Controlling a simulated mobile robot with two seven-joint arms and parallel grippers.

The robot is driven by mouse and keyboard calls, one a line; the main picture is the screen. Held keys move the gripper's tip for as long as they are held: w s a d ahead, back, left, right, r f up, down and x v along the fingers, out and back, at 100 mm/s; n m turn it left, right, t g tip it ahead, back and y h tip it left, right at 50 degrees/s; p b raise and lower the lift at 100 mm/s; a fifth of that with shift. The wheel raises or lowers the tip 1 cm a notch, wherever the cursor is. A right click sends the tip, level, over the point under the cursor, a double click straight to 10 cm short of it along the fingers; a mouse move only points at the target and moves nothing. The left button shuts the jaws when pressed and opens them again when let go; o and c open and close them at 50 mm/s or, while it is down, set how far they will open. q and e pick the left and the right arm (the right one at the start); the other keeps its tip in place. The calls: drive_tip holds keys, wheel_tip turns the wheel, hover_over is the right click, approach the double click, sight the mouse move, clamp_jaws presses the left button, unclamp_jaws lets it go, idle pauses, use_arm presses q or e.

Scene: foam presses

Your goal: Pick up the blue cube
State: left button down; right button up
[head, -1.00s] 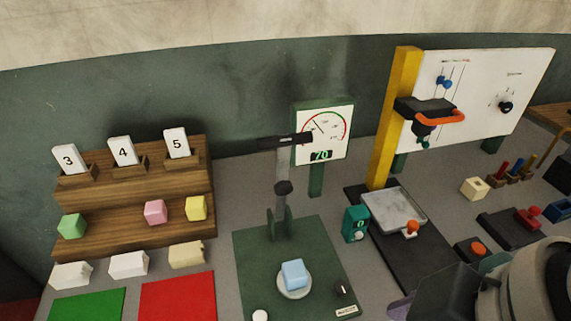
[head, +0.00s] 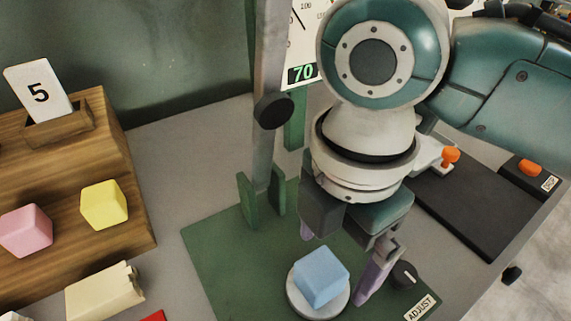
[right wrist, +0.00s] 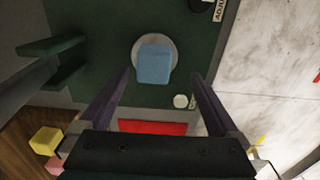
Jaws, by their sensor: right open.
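The blue cube (head: 321,275) sits on a round pale disc (head: 301,305) on the green base of a press. My right gripper (head: 335,262) is open, its purple fingers pointing down around the cube's place in the head view. In the right wrist view the cube (right wrist: 155,64) lies ahead of the open fingertips (right wrist: 162,73), between their lines and apart from both. My left gripper is not in view.
The press's upright post (head: 266,100) stands just left of my right arm. A dark knob (head: 404,274) is close to the right finger. A wooden stepped rack (head: 110,150) with a pink cube (head: 25,231) and a yellow cube (head: 104,204) is at left.

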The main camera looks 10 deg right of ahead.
sight(322, 268)
drive_tip(key=f, duration=0.4)
drive_tip(key=f+b, duration=0.1)
drive_tip(key=f, duration=0.1)
drive_tip(key=shift+w+a, duration=0.35)
drive_tip(key=shift+c, duration=0.2)
clamp_jaws()
